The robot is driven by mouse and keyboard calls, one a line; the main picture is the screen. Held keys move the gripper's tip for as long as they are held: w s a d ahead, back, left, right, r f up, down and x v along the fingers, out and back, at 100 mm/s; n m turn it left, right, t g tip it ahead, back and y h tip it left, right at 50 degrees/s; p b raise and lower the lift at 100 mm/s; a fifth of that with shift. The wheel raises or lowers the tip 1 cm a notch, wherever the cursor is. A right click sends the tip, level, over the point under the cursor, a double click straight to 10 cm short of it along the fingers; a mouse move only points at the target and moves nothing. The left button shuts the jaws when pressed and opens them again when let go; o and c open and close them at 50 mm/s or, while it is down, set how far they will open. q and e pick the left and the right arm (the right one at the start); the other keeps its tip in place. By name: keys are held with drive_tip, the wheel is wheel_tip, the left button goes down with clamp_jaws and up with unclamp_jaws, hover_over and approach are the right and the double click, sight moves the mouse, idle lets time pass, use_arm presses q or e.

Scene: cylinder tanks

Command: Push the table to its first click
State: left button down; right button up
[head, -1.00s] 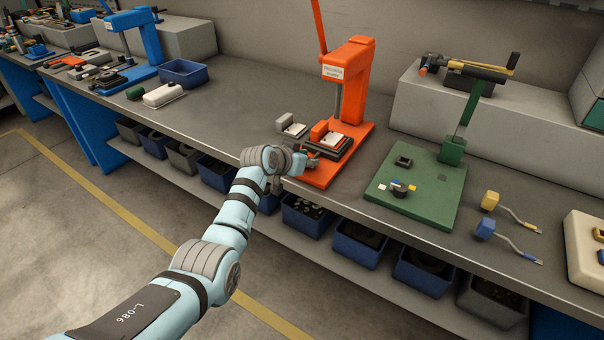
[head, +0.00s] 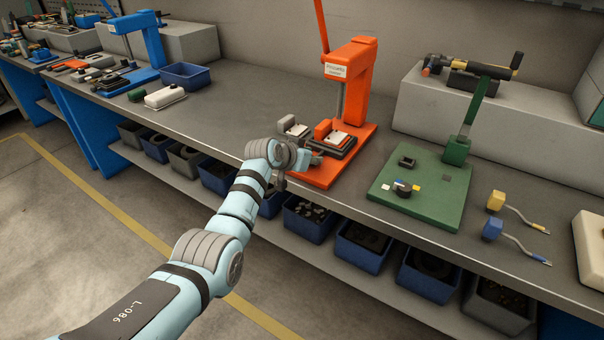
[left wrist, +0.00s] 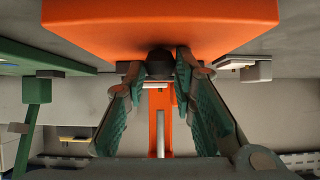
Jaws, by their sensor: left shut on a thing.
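The orange press (head: 352,65) stands on the bench with a flat orange base. On the base sits a dark sliding table (head: 342,151) with a white plate and an orange block on it. My left gripper (head: 307,160) is at the table's front end, partly hidden by my wrist. In the left wrist view, its green-padded fingers (left wrist: 161,62) close around a dark round knob (left wrist: 159,68) at the orange base (left wrist: 160,28). I cannot tell how far the table is pushed in. My right gripper is not in view.
A green fixture (head: 425,190) stands to the right, with two small cabled parts (head: 493,230) beyond it. A smaller grey piece (head: 292,127) lies left of the table.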

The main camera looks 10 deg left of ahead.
use_arm(q)
drive_tip(key=shift+d+f+b, duration=0.2)
drive_tip(key=shift+f+b, duration=0.1)
drive_tip(key=shift+f, duration=0.2)
drive_tip(key=c, duration=1.6)
unclamp_jaws()
drive_tip(key=shift+o, duration=0.6)
drive_tip(key=shift+r+p, duration=0.15)
drive_tip(key=shift+p, duration=0.25)
drive_tip(key=p+v, duration=0.1)
drive_tip(key=p, duration=0.2)
drive_tip(key=p+v, duration=0.2)
drive_tip(key=p, duration=0.2)
drive_tip(key=p+v, duration=0.2)
drive_tip(key=p, duration=0.2)
drive_tip(key=shift+w+a+r, duration=0.1)
drive_tip(key=shift+r, duration=0.35)
drive_tip(key=shift+a+p, duration=0.1)
drive_tip(key=shift+p, duration=0.25)
